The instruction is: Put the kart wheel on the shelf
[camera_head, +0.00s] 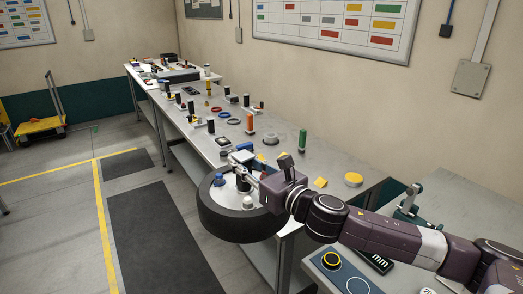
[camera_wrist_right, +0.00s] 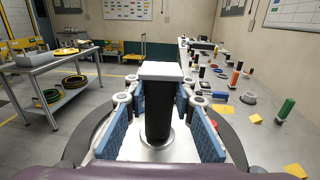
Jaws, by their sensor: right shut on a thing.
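The kart wheel (camera_head: 238,222), a thick black tyre with a pale metal hub, hangs level in the air beside the front edge of the long workbench in the head view. My right gripper (camera_head: 246,174) is over its hub. In the right wrist view, the blue pads of the right gripper (camera_wrist_right: 160,115) stand on both sides of a black post with a white top (camera_wrist_right: 161,70) rising from the hub. The tyre (camera_wrist_right: 88,130) curves around behind the fingers. The gripper is shut on the wheel by this post. My left gripper is in neither view. Which shelf the task means cannot be told.
The long workbench (camera_head: 325,168) carries several small parts, pegs and rings. A bench (camera_head: 470,205) stands at the right. In the right wrist view, a table (camera_wrist_right: 62,66) at the left has a lower shelf (camera_wrist_right: 75,103) with tyres. Floor left of the wheel is clear.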

